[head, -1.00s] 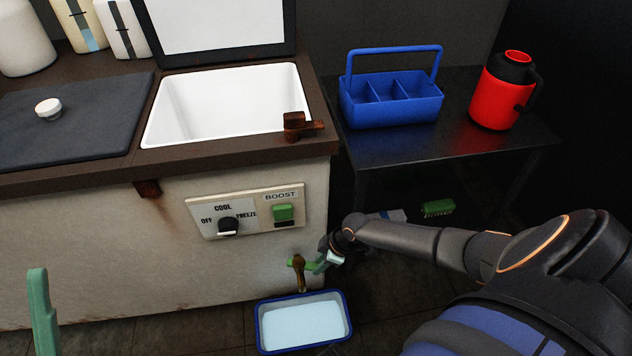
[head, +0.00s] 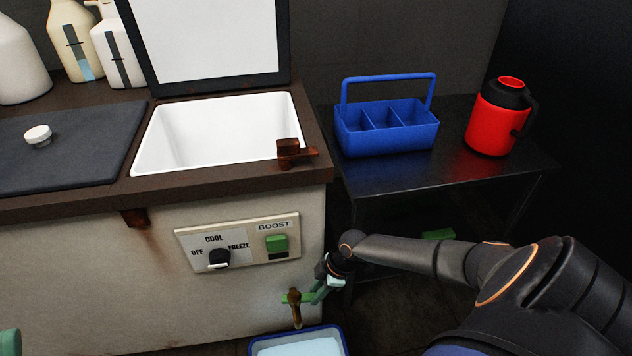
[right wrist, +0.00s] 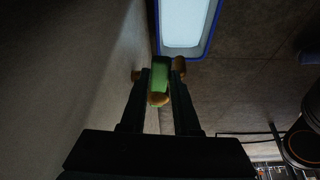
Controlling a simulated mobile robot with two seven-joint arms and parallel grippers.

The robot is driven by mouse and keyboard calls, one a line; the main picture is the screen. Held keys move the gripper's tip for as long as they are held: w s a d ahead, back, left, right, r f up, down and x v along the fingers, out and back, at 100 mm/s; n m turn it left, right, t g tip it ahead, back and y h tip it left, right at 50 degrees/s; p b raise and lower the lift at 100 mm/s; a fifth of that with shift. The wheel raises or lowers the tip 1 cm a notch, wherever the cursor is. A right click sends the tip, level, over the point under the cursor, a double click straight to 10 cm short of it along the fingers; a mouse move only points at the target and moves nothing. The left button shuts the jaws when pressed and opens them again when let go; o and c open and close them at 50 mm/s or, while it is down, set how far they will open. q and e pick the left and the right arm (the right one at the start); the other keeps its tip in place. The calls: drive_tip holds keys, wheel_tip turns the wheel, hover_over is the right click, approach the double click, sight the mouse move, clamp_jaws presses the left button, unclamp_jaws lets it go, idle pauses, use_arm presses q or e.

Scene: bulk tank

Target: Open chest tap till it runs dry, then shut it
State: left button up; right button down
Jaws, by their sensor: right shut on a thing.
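The chest tap (head: 296,312) is a brown spout with a green lever (head: 291,297), low on the chest's (head: 90,270) front. My right gripper (head: 318,294) reaches it from the right and is shut on the green lever. In the right wrist view the lever (right wrist: 160,76) sits between my two dark fingers, with brassy tap parts around it. A blue tub (head: 265,342) with pale liquid stands below the spout, cut off by the lower edge in the head view. I cannot make out a stream from the spout. My left gripper is not in view.
The chest has an open white basin (head: 215,135) and a control panel (head: 238,243) above the tap. A dark side table (head: 400,180) holds a blue caddy (head: 385,130) and a red jug (head: 492,125). A green upright thing (head: 9,342) shows at lower left.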

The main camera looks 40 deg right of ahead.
drive_tip(key=c, duration=0.6)
unclamp_jaws()
drive_tip(key=shift+c, duration=0.2)
use_arm(q)
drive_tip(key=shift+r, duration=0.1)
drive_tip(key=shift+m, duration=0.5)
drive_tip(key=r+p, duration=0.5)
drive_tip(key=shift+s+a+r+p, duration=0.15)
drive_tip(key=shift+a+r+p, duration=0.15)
drive_tip(key=shift+p, duration=0.05)
use_arm(e)
drive_tip(key=v, duration=1.2)
drive_tip(key=shift+r, duration=0.25)
drive_tip(key=shift+s, duration=0.1)
